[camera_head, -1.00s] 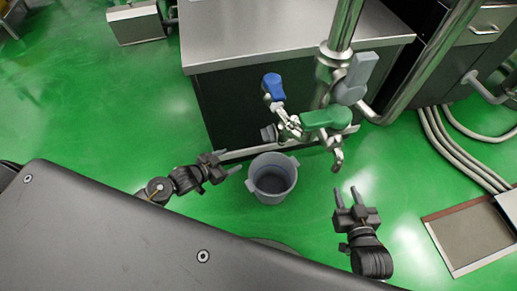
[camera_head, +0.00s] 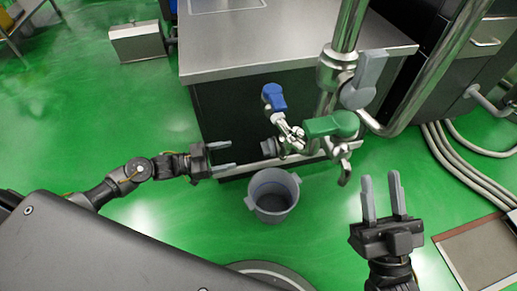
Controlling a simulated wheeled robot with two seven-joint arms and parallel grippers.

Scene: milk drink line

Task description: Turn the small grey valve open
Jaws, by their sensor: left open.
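A grey lever handle (camera_head: 365,80) stands upright on the steel pipe at the upper right. A smaller grey knob-like part (camera_head: 268,146) sits low on the left of the fittings. I cannot tell which of the two is the small grey valve. A green handle (camera_head: 331,124) and a blue handle (camera_head: 274,98) are on the same fittings. My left gripper (camera_head: 234,155) is open and empty, to the left of the small grey part and apart from it. My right gripper (camera_head: 381,178) is open and empty, below the grey lever, fingers pointing up.
A grey bucket (camera_head: 251,203) stands on the green floor below the fittings. A steel-topped counter (camera_head: 260,40) is behind them. A curved pipe (camera_head: 425,75) runs at the right, with hoses (camera_head: 465,160) on the floor. Open floor lies at the left.

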